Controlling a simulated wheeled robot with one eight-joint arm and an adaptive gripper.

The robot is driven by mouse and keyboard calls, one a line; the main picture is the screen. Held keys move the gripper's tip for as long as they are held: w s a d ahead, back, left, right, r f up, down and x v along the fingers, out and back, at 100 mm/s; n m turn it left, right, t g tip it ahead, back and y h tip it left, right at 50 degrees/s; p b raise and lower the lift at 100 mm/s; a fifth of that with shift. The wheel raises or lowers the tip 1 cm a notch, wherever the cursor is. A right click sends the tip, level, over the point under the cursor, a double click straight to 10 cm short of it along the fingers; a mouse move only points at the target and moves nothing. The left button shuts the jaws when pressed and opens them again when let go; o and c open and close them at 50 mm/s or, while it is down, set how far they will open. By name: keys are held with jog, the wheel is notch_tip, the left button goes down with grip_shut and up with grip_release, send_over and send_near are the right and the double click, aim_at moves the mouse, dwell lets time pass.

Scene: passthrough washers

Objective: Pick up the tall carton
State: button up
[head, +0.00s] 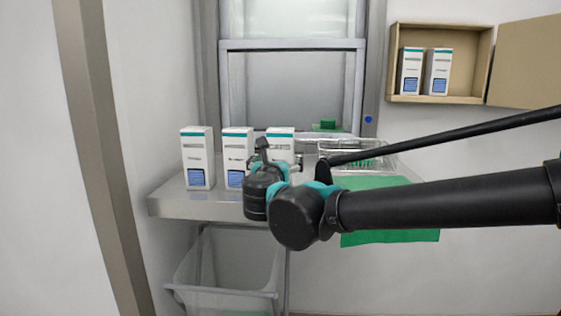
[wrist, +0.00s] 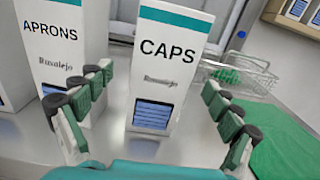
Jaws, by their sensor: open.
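Three tall white cartons with teal top bands and blue panels stand upright on the steel counter: a left one (head: 197,160), a middle one (head: 236,157) and a right one (head: 280,145). In the wrist view, the carton marked CAPS (wrist: 168,62) stands straight ahead between the finger lines, and the carton marked APRONS (wrist: 58,50) stands to its left. My gripper (head: 281,157) is open in front of the right carton and partly hides it. Its green-padded fingers (wrist: 158,92) spread either side of the CAPS carton's lower part. I cannot tell whether they reach around its sides.
A wire basket (head: 352,155) with green contents and a green mat (head: 400,237) lie right of the cartons. The counter (head: 180,205) has a bin (head: 235,265) below. A wall cabinet (head: 470,90) holds two similar cartons (head: 424,71). A hatch window (head: 290,95) stands behind.

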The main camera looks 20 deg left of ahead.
jog(key=shift+x, duration=3.15)
jog(key=shift+d, duration=0.15)
jog(key=c, duration=1.5)
jog(key=shift+r, duration=0.1)
notch_tip(320, 180, up, 20)
jog(key=shift+f, duration=0.1)
